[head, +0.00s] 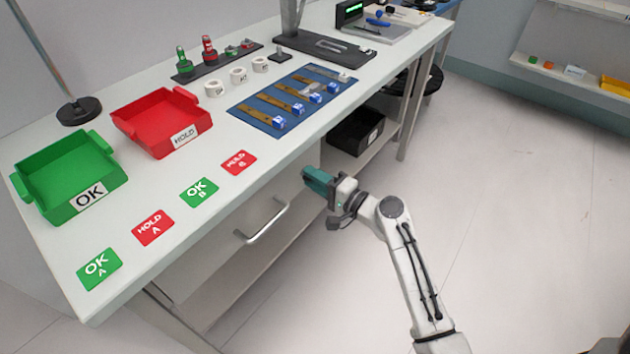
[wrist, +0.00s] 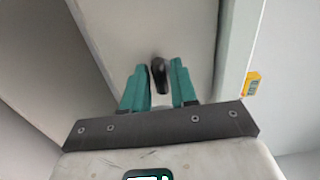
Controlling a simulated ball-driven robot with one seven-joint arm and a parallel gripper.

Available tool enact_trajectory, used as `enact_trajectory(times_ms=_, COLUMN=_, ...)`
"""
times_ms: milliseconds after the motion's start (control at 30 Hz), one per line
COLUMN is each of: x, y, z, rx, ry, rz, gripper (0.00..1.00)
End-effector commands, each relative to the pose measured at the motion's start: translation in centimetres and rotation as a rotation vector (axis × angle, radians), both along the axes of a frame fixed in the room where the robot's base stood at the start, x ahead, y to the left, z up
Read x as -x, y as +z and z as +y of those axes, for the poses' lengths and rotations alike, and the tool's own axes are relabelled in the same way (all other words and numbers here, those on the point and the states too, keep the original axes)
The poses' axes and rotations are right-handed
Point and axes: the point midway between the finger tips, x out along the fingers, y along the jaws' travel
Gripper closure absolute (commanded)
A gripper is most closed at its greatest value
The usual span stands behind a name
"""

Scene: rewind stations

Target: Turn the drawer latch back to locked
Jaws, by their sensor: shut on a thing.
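The drawer (head: 222,248) is under the white workbench, with a metal bar handle (head: 263,222) on its front. It looks closed. My gripper (head: 310,178) is at the upper right end of the drawer front, just below the bench top. In the wrist view, the dark drawer latch (wrist: 159,75) stands between my two teal fingers, and my gripper (wrist: 158,84) is shut on it. The latch looks nearly in line with the fingers, leaning slightly. In the head view my gripper hides the latch. I cannot tell whether it is locked.
The bench top (head: 150,270) overhangs the drawer close to my gripper. A yellow tag (wrist: 252,84) shows at right in the wrist view. A black bin (head: 355,138) sits on the lower shelf behind. The floor (head: 500,220) to the right is clear.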

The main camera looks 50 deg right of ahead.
Motion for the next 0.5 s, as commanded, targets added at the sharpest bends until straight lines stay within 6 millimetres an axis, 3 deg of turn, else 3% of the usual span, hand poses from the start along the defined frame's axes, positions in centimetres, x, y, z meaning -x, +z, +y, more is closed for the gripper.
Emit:
enact_trajectory(times_ms=367, x=0.00, y=-0.11, z=0.12, rx=0.004, ry=0.003, rz=0.003, gripper=1.00)
enact_trajectory(times_ms=400, x=0.00, y=-0.11, z=0.12, rx=0.003, ry=0.003, rz=0.003, gripper=0.70)
enact_trajectory(times_ms=500, x=0.00, y=-0.10, z=0.10, rx=0.003, ry=0.003, rz=0.002, gripper=0.60)
